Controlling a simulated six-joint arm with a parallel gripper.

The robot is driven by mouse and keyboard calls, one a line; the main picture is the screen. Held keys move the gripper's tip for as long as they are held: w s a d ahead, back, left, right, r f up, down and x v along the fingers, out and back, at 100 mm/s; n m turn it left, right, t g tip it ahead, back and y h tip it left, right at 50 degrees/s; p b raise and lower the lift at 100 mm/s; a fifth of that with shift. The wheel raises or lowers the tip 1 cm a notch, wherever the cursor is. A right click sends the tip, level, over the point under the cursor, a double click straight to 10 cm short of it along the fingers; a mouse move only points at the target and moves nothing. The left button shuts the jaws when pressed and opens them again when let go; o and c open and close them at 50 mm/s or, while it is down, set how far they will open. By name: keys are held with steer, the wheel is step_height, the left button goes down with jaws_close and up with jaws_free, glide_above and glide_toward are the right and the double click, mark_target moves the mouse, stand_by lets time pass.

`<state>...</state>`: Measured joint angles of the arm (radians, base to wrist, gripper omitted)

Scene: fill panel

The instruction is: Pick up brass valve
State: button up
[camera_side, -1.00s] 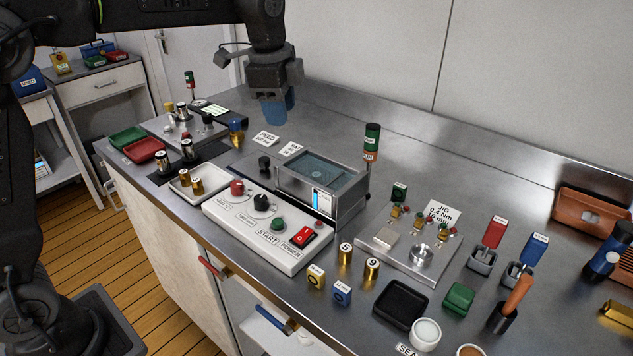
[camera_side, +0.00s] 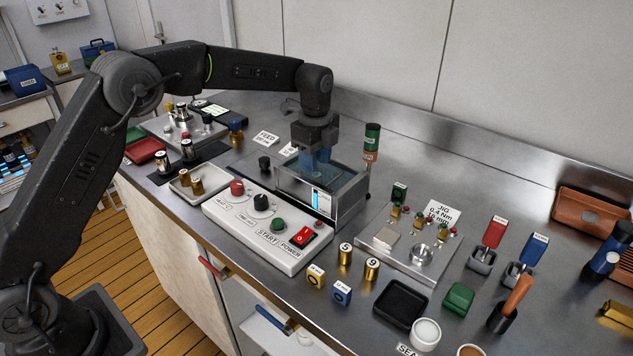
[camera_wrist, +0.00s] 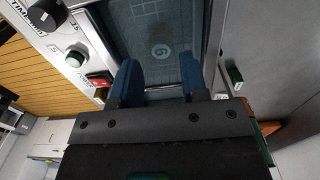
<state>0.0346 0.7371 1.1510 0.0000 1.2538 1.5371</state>
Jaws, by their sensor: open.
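Brass cylinders marked 5 (camera_side: 345,254) and 9 (camera_side: 371,269) stand upright on the bench. Brass pieces (camera_side: 196,187) also stand in a white tray (camera_side: 212,192).
A white control panel (camera_side: 250,236) with knobs and a red power switch (camera_side: 301,236) is in front of the bath. A metal jig (camera_side: 400,255) is to the right.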

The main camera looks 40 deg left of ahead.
mark_target(317, 174)
steer(key=shift+d+f, duration=0.1)
steer(key=shift+f, duration=2.75)
steer(key=c, duration=0.7)
